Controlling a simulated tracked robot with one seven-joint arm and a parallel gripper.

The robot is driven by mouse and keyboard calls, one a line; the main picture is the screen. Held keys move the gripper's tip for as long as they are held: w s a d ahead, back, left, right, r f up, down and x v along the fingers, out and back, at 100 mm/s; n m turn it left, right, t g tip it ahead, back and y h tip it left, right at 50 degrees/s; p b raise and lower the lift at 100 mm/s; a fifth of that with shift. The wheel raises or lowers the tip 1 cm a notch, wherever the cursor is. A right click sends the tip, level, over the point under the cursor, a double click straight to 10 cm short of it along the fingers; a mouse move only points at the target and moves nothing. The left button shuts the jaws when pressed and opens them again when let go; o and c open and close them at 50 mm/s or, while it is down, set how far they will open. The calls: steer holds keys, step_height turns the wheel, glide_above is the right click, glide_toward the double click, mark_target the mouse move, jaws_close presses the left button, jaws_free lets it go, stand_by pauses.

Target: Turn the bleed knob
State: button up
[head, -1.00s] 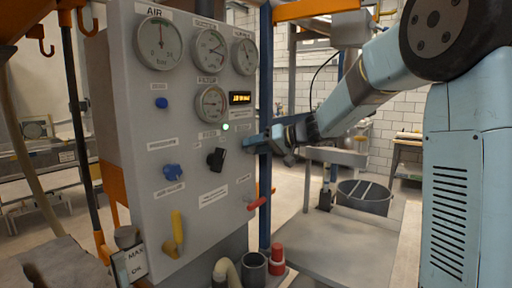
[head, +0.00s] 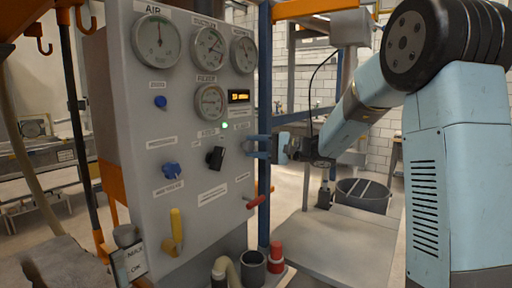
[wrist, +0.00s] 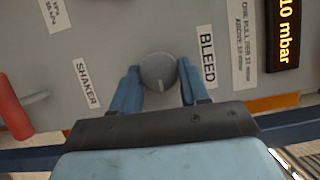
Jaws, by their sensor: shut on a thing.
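The bleed knob (wrist: 158,72) is a small round grey knob on the panel, beside the BLEED label (wrist: 208,60) in the wrist view. My gripper (wrist: 158,80) has one blue finger on each side of it and is shut on it. In the head view my gripper (head: 250,147) reaches the right edge of the grey panel (head: 150,215) from the right, its two fingers one above the other. The knob itself cannot be made out there.
A red lever (wrist: 14,108) sits left of the SHAKER label. The mbar display (wrist: 285,30) is to the right of the knob. Gauges, blue knobs, a black knob (head: 215,157) and a yellow handle (head: 175,230) share the panel. A blue post (head: 264,210) stands behind its right edge.

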steer(key=m+t, duration=0.1)
steer(key=m, duration=0.2)
steer(key=f+m+y, duration=0.1)
steer(key=m, duration=0.1)
steer(key=shift+m+t, duration=0.4)
steer(key=shift+s+a+f+m+t+y, duration=0.1)
steer(key=shift+m+t+y, duration=0.25)
steer(key=shift+m, duration=0.75)
steer(key=shift+f+m+t+y, duration=0.15)
steer(key=shift+m+t, duration=0.3)
steer(key=shift+m, duration=0.65)
steer(key=shift+r, duration=0.15)
steer(key=o, duration=1)
steer(key=shift+r, duration=0.1)
steer(key=v, duration=1.3)
steer(key=shift+s+d+f, duration=0.15)
steer(key=shift+d+f, duration=0.15)
steer(key=shift+o, duration=0.2)
